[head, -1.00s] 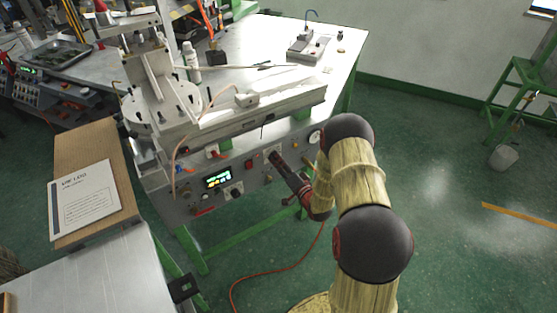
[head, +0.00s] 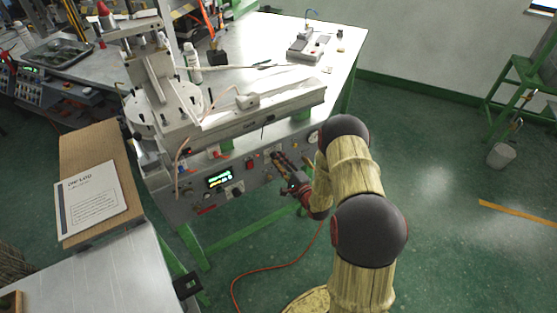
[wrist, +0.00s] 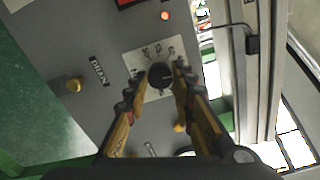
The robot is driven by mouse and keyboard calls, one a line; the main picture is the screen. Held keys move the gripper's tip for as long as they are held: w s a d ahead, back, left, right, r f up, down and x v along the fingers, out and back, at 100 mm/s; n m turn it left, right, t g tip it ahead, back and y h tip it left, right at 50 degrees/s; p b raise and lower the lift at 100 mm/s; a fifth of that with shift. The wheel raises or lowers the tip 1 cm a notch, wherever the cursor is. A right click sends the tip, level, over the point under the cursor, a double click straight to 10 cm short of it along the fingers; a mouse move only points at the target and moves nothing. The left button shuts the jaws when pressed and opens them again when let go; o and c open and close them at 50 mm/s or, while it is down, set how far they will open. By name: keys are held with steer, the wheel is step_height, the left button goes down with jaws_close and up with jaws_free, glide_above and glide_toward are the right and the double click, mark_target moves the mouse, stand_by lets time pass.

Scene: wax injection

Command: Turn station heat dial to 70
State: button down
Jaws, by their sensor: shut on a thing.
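The heat dial (wrist: 160,76) is a round black knob on a pale scale plate (wrist: 151,52) in the wrist view. Numbers are printed around it, too small to read surely, and I cannot tell the setting its pointer shows. My gripper (wrist: 158,82) has one fingertip on each side of the knob and is shut on it. In the head view my gripper (head: 283,162) is at the front panel of the station (head: 250,168), and the dial is hidden behind it there. A lit display (head: 219,177) sits left of it on the panel.
A gauge (head: 313,137) is on the panel's right. A red cable (head: 265,272) lies on the floor.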

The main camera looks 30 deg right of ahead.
steer(key=shift+m, duration=0.9)
steer(key=c, duration=1.6)
jaws_free()
steer(key=shift+d, duration=0.1)
steer(key=shift+o, duration=0.5)
steer(key=s, duration=1.2)
steer(key=shift+d, duration=0.25)
